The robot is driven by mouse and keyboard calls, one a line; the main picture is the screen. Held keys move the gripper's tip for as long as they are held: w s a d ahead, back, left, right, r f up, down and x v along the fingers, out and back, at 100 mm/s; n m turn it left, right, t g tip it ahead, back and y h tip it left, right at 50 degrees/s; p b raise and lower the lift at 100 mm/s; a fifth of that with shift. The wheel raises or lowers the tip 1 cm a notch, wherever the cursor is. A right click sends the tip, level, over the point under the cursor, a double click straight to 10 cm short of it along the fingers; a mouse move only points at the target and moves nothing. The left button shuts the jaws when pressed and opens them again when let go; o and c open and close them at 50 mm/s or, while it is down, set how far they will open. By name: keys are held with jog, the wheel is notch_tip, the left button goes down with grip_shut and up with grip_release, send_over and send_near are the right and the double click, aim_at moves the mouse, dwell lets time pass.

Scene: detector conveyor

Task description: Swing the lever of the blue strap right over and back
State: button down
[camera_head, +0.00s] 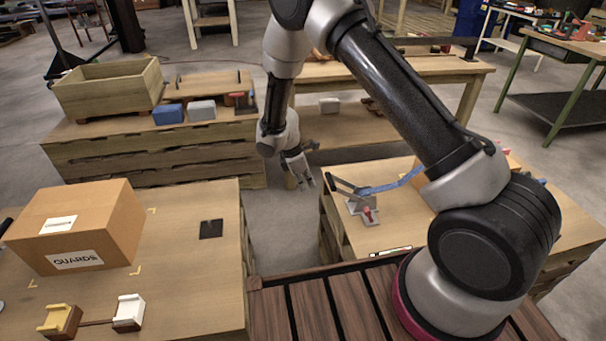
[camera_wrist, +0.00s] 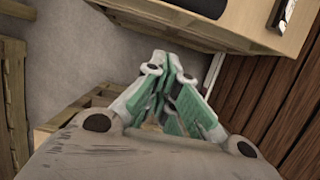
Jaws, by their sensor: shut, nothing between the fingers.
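The blue strap (camera_head: 392,186) runs across the right table in the head view, partly hidden behind my arm. Its left end meets a grey buckle base with a dark lever (camera_head: 346,187) near the table's left edge. The lever is tilted up toward the left. A small red-topped part (camera_head: 367,212) stands beside the base. My gripper (camera_head: 304,181) is just left of the lever, over the gap between the tables, apart from it and empty. In the wrist view its green-padded fingers (camera_wrist: 172,88) are together. The strap and lever cannot be made out in the wrist view.
A cardboard box (camera_head: 78,226) labelled GUARDS, a black plate (camera_head: 211,229) and two small holders (camera_head: 128,311) sit on the left table. A wooden bin (camera_head: 108,88) and blocks stand on the crate behind. Floor shows between the tables.

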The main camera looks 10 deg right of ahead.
jog(key=shift+d+f, duration=0.2)
jog(key=shift+d, duration=0.85)
jog(key=shift+d+f, duration=0.2)
jog(key=shift+d, duration=0.85)
jog(key=shift+d+r, duration=0.4)
jog(key=shift+r, duration=0.2)
